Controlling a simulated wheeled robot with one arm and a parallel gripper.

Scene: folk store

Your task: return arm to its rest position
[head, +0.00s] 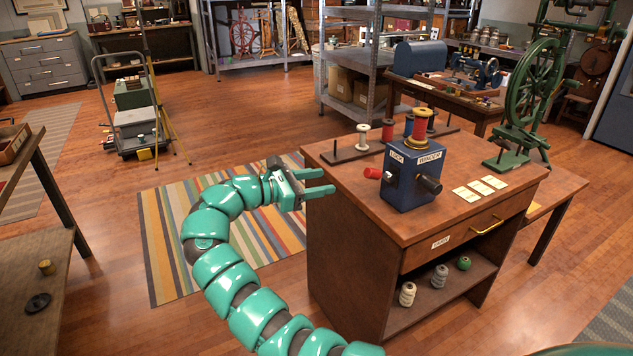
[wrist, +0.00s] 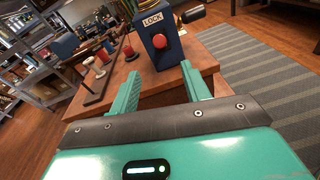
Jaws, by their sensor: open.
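My gripper (head: 318,182) is open and empty at the left edge of the brown wooden cabinet (head: 415,226) in the head view. My green segmented arm curves up to it from the bottom of that view. In the wrist view the two green fingers of my gripper (wrist: 162,92) stand apart, pointing toward the cabinet top with nothing between them. The blue winder box (head: 415,178), labelled LOCK and WINDER, stands on the cabinet beyond my gripper. It also shows in the wrist view (wrist: 156,50), with a red knob facing me.
White cards (head: 480,188) lie at the right. A green spinning wheel (head: 530,95) stands behind.

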